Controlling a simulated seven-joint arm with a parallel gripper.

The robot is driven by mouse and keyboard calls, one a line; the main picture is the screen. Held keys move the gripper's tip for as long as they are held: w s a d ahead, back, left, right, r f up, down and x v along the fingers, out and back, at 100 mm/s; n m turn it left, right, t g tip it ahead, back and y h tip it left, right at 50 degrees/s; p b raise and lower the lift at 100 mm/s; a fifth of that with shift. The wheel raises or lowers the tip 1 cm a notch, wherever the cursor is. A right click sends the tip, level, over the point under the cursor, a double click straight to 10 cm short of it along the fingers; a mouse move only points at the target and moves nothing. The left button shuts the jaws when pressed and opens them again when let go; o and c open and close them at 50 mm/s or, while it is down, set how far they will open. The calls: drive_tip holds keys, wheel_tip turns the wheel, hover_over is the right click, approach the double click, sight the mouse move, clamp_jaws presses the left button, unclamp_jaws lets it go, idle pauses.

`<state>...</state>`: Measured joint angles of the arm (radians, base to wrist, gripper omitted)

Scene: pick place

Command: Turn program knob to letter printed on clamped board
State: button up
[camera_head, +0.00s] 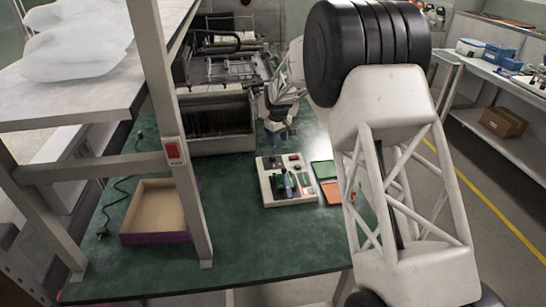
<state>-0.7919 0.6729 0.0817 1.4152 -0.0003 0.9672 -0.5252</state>
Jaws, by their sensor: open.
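A light-coloured fixture box (270,195) sits on the green work surface, right of centre. Small dark, green and red parts are on its top. The program knob, the clamped board and its printed letter are too small to tell apart at this size. My gripper (281,134), with bluish fingertips, hangs just behind the fixture, pointing down. It is open, and nothing shows between its fingers. It appears apart from the fixture.
Green (323,170) and orange (331,192) flat pieces lie right of the fixture, near my arm. An open tan box (157,208) stands at left behind a frame post (172,130). Green surface between box and fixture is clear.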

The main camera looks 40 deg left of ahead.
sight(273, 156)
drive_tip(key=shift+s+a+f, duration=0.25)
drive_tip(key=shift+a+f, duration=0.5)
drive_tip(key=shift+a, duration=0.3)
drive_tip(key=shift+f, duration=0.1)
drive_tip(key=shift+f, duration=3.8)
drive_tip(key=c, duration=0.9)
